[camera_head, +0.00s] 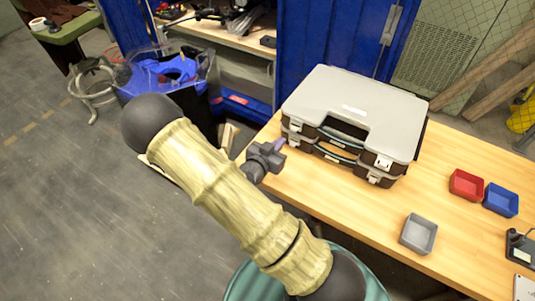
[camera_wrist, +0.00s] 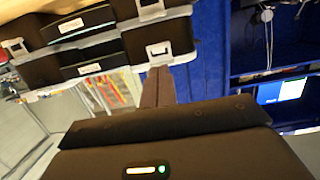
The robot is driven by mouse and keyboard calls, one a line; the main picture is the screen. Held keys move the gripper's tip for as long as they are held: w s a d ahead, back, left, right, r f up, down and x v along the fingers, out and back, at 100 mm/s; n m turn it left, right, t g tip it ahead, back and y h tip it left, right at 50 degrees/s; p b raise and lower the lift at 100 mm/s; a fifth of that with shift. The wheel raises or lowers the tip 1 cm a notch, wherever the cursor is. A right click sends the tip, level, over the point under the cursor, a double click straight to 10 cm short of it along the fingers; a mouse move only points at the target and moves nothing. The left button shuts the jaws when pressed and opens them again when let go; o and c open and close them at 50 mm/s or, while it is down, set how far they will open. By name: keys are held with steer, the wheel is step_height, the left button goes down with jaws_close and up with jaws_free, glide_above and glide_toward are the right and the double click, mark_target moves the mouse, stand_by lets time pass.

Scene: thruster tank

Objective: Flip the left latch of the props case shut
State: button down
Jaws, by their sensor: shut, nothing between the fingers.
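Two dark cases with grey lids are stacked on the wooden table, the upper case (camera_head: 352,100) on the lower case (camera_head: 335,155). I cannot tell which is the props case. My gripper (camera_head: 279,146) is shut and empty in front of the stack's left front corner. In the wrist view, which is upside down, the shut fingers (camera_wrist: 158,75) point at the upper case's left latch (camera_wrist: 158,51), close below it in the picture. The lower case's left latch (camera_wrist: 150,8) is at the top. The upper case's right latch (camera_head: 383,163) is apart. Whether the latches are open is unclear.
A red bin (camera_head: 466,185), a blue bin (camera_head: 500,200) and a grey bin (camera_head: 418,234) sit on the table (camera_head: 330,205) right of the cases. A blue cabinet (camera_head: 330,40) stands behind. The table's front left is clear.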

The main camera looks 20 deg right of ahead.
steer(key=v, duration=0.7)
steer(key=shift+s+a+r+b, duration=0.15)
steer(key=shift+a+r+b, duration=0.1)
steer(key=shift+b, duration=0.1)
steer(key=s+a+r+n+g+y+p, duration=0.1)
steer(key=a+r+n+g+y+p, duration=0.4)
steer(key=y, duration=0.6)
steer(key=s+d+r+n+g+y, duration=0.1)
steer(key=s+d+r+n+g, duration=0.1)
steer(key=s+r+n, duration=0.3)
steer(key=s+r, duration=0.3)
steer(key=s, duration=0.1)
steer(key=shift+d+p, duration=0.15)
steer(key=shift+p, duration=0.2)
